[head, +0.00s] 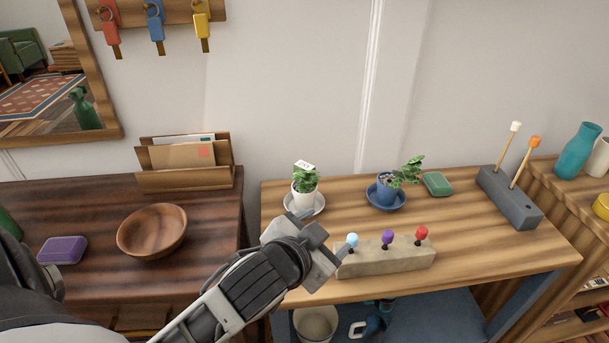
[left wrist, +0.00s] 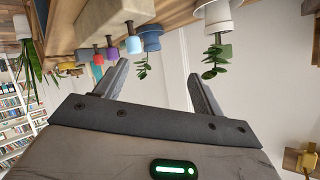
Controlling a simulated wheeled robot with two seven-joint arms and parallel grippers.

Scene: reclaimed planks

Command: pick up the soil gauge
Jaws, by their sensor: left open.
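No thing is plainly marked as the soil gauge. A pale block (head: 385,259) on the light wooden table holds three dark-stemmed pieces with a light blue head (head: 352,240), a purple head (head: 387,237) and a red head (head: 421,233). A small white tag (head: 306,166) with dark marks stands in the plant in the white pot (head: 304,196). My left gripper (head: 322,250) is open and empty, just left of the block, near the light blue head. The left wrist view shows the light blue head (left wrist: 133,45) between its spread fingers (left wrist: 158,78). My right gripper is out of view.
A blue pot (head: 384,191) with a drooping plant, a green box (head: 437,184) and a dark rack (head: 510,200) with two sticks stand on the table. A wooden bowl (head: 152,231) and a purple box (head: 62,250) are on the darker table left. The front right tabletop is bare.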

